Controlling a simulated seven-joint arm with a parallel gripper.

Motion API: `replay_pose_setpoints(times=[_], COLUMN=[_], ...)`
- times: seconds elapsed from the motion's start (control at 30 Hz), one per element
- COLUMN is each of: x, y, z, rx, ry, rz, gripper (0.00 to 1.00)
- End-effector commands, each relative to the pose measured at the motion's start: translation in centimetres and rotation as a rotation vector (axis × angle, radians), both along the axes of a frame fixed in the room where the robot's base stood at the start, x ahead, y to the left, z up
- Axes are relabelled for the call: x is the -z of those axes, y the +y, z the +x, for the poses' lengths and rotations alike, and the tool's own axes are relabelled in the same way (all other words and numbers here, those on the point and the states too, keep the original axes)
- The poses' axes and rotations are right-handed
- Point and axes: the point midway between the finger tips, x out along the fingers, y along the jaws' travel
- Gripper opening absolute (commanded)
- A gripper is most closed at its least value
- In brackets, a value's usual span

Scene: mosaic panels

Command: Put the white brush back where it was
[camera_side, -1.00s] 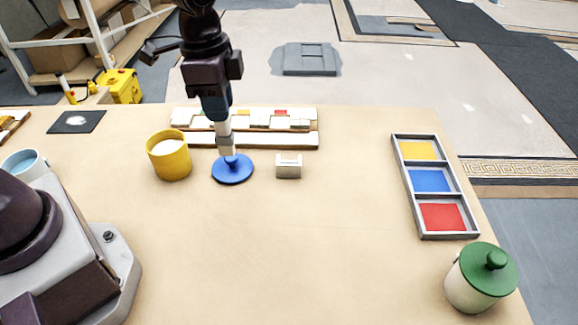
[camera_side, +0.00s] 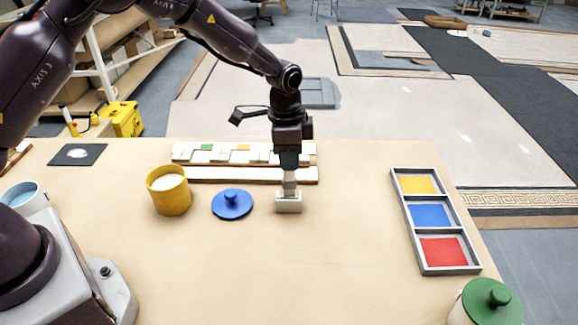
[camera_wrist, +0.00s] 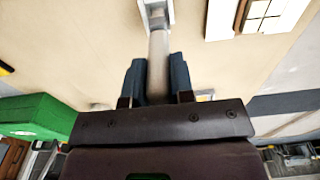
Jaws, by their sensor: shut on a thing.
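My gripper (camera_side: 289,166) is shut on the white brush (camera_side: 289,178), which points down, upright. The brush's lower end meets or hovers just over the small white block (camera_side: 289,206) on the table; I cannot tell whether it is inside it. In the wrist view, my gripper's two dark blue fingers (camera_wrist: 157,70) hold the pale handle of the brush (camera_wrist: 157,52), and its far end lines up with the white block (camera_wrist: 168,9).
A blue lid (camera_side: 231,207) lies left of the block, then a yellow cup (camera_side: 170,196). A board with pale tiles (camera_side: 195,172) lies behind. A three-colour tray (camera_side: 397,210) and green-lidded jar (camera_side: 488,304) stand right. The front middle is clear.

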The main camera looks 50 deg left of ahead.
Motion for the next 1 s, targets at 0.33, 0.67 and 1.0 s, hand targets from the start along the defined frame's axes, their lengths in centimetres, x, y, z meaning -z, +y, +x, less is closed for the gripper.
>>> replay_pose_setpoints(times=[0.33,0.67,1.0], x=[2.9,3.2,2.9], y=[0.0,0.0,0.0], z=[-0.1,-0.1,-0.1], rx=[0.0,0.0,0.0], ry=[0.001,0.001,0.0], rz=[-0.001,0.001,0.0], gripper=[0.0,0.46,0.48])
